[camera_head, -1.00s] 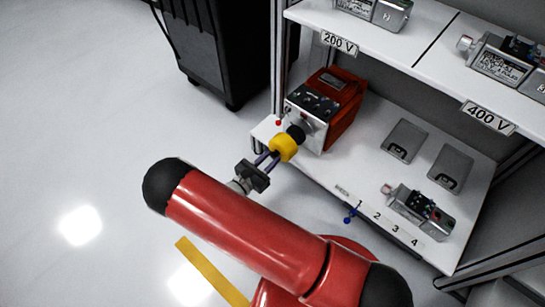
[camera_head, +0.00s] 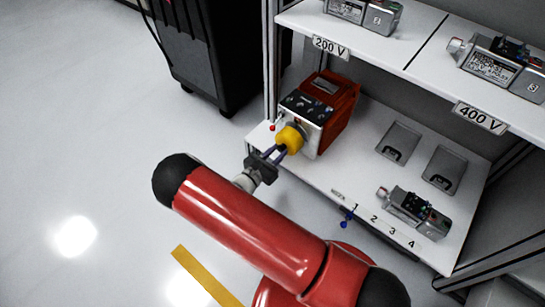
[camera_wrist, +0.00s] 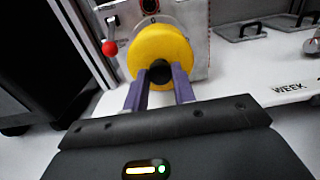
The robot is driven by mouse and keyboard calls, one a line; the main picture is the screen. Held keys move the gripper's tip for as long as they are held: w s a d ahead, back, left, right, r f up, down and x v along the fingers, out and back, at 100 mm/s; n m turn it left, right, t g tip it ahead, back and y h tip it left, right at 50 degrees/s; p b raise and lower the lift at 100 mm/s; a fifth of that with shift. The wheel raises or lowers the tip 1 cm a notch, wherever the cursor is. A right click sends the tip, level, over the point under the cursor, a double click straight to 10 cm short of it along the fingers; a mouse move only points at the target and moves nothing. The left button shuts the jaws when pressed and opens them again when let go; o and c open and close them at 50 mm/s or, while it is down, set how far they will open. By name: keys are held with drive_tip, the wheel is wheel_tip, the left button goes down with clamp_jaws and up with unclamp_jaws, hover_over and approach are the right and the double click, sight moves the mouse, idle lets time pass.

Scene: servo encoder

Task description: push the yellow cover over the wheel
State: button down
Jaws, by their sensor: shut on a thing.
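The yellow cover (camera_head: 290,139) is a round piece at the front face of the red and white machine (camera_head: 320,113). In the wrist view the cover (camera_wrist: 160,52) is seen face on, with a dark round knob (camera_wrist: 160,73) at its lower middle. My gripper (camera_head: 278,153) reaches the cover from the lower left. Its two purple fingers (camera_wrist: 159,87) are shut on the dark knob. A grey disc edge, likely the wheel (camera_wrist: 148,24), shows behind the top of the cover; most of it is hidden.
A red ball-ended lever (camera_wrist: 109,47) stands left of the cover. The machine rests on a white shelf (camera_head: 345,178) with grey plates and a grey servo unit (camera_head: 412,211) to the right. An upper shelf (camera_head: 420,58) overhangs behind. A black cabinet (camera_head: 205,50) stands at left.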

drive_tip(key=shift+w+r, duration=0.1)
drive_tip(key=shift+w+d, duration=0.4)
idle(0.5)
drive_tip(key=c, duration=0.7)
unclamp_jaws()
drive_tip(key=shift+s+a, duration=0.3)
drive_tip(key=shift+v, duration=1.1)
drive_tip(key=shift+s+a, duration=0.1)
drive_tip(key=shift+s, duration=0.05)
drive_tip(key=shift+v, duration=2.85)
